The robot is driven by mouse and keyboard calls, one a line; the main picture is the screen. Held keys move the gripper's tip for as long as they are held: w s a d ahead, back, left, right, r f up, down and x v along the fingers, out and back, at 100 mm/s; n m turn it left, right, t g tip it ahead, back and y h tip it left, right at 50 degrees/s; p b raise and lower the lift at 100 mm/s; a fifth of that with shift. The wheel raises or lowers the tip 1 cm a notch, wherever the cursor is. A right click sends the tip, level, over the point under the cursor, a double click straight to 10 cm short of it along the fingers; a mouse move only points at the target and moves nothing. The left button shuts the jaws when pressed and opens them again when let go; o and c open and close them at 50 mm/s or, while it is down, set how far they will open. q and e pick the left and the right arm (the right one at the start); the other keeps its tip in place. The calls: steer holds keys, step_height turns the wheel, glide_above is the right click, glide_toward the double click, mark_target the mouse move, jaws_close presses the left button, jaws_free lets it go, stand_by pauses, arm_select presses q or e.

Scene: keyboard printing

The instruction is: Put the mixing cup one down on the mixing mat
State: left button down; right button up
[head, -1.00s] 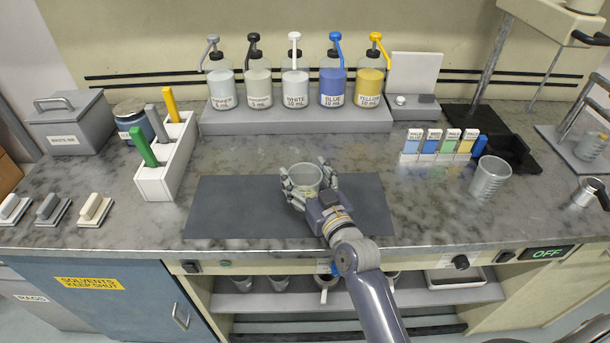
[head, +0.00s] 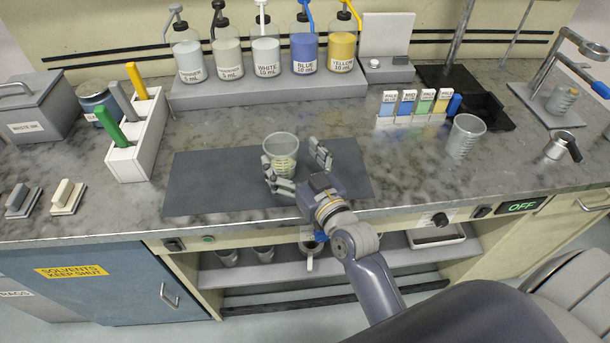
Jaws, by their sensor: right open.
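The mixing cup (head: 281,153), clear with a slight yellowish tint low down, stands upright on the dark grey mixing mat (head: 215,185), right of the mat's middle. My right gripper (head: 297,168) is open at the cup's front right. Its left finger is close to the cup's front; I cannot tell whether it touches. Its right finger is apart from the cup. My left gripper is not in view.
A second clear cup (head: 464,137) stands on the counter at the right, near a rack of colour cards (head: 413,106). Pump bottles (head: 304,50) stand on a grey riser behind the mat. A white holder (head: 140,140) with coloured handles is left of the mat.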

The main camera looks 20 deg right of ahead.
steer(key=s+b, duration=0.1)
steer(key=s, duration=0.5)
steer(key=shift+s+d, duration=0.35)
steer(key=shift+s, duration=0.05)
